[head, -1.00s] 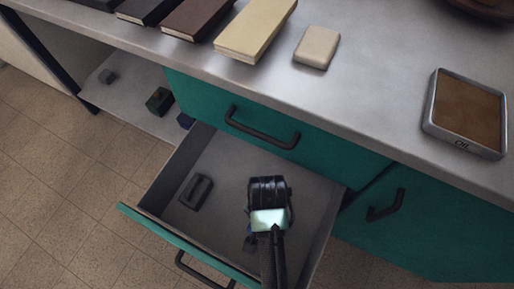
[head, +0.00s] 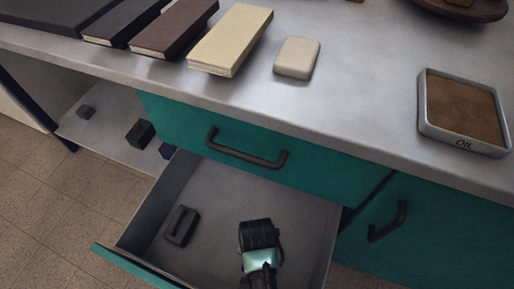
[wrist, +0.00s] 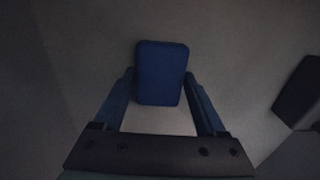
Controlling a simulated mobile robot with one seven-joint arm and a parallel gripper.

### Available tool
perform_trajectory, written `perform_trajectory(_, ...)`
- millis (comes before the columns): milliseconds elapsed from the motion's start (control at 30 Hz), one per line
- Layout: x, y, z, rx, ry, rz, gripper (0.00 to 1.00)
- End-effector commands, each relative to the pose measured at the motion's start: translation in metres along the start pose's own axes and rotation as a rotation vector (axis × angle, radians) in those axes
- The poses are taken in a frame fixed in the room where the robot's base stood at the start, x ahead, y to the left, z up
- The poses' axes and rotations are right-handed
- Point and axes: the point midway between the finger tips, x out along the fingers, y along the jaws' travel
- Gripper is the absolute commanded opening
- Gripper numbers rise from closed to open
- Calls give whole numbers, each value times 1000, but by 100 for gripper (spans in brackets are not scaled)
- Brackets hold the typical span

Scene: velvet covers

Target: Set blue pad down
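The blue pad (wrist: 162,73) is a rounded, dark blue block in the wrist view. It lies between the two fingertips of my gripper (wrist: 160,76), which flank its long sides and appear to press on them. In the head view my gripper (head: 259,245) points down inside the open drawer (head: 225,192). The pad and the fingertips are hidden there behind the wrist. The wrist view shows the grey drawer floor around the pad; whether the pad touches it I cannot tell.
A dark block (head: 182,226) lies at the drawer's left; clear floor surrounds it. The counter (head: 350,85) above holds books (head: 230,40), a beige pad (head: 297,58) and a tray marked "OIL" (head: 428,125). A teal drawer front with a black handle (head: 246,150) stands behind.

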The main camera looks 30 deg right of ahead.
Motion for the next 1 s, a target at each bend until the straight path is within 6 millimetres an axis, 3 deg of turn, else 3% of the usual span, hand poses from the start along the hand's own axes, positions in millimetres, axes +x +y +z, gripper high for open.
perform_trajectory(33,0,0,0,0,0,0,81)
perform_trajectory(133,0,0,0,0,0,0,99)
perform_trajectory(467,-6,0,0,0,1,-1,100)
perform_trajectory(1000,-109,0,-1,0,2,-1,100)
